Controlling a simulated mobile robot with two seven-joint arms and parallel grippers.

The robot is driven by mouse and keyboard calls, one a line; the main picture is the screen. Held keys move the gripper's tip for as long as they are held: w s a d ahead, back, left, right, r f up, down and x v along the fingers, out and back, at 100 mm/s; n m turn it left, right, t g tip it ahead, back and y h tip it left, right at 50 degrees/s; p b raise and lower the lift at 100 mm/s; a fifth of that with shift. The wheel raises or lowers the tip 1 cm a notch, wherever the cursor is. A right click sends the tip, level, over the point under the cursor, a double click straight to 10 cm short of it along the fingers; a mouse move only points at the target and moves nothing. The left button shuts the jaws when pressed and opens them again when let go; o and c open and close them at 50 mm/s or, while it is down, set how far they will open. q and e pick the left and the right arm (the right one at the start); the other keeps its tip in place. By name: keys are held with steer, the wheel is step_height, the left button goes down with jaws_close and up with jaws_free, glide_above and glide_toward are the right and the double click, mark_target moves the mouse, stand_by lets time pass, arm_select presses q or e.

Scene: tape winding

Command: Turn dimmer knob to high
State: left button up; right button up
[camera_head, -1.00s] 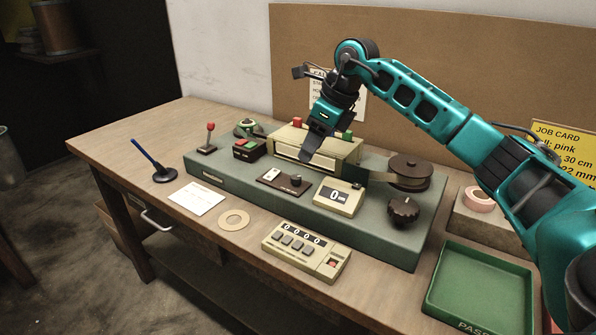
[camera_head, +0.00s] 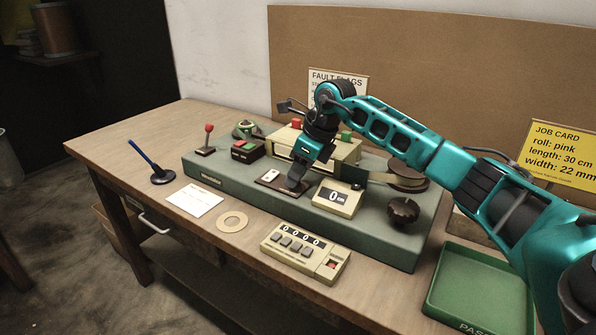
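A small dark plate (camera_head: 266,182) with a pale switch (camera_head: 271,175) lies on top of the grey-green machine, left of the counter showing 0 cm. A small dark knob stood on its right part; my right gripper (camera_head: 295,184) now covers that spot, pointing down. I cannot tell whether the fingers touch the knob or are open or shut. A larger dark lobed knob (camera_head: 403,211) sits at the machine's right end, clear of the gripper. No label shows which one is the dimmer. My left gripper is out of view.
The 0 cm counter (camera_head: 338,198) stands close right of the gripper, and the cream housing (camera_head: 345,152) just behind it. A keypad box (camera_head: 304,252) and a tape ring (camera_head: 232,221) lie in front. A green tray (camera_head: 478,288) is at the right.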

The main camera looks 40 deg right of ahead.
jaws_close()
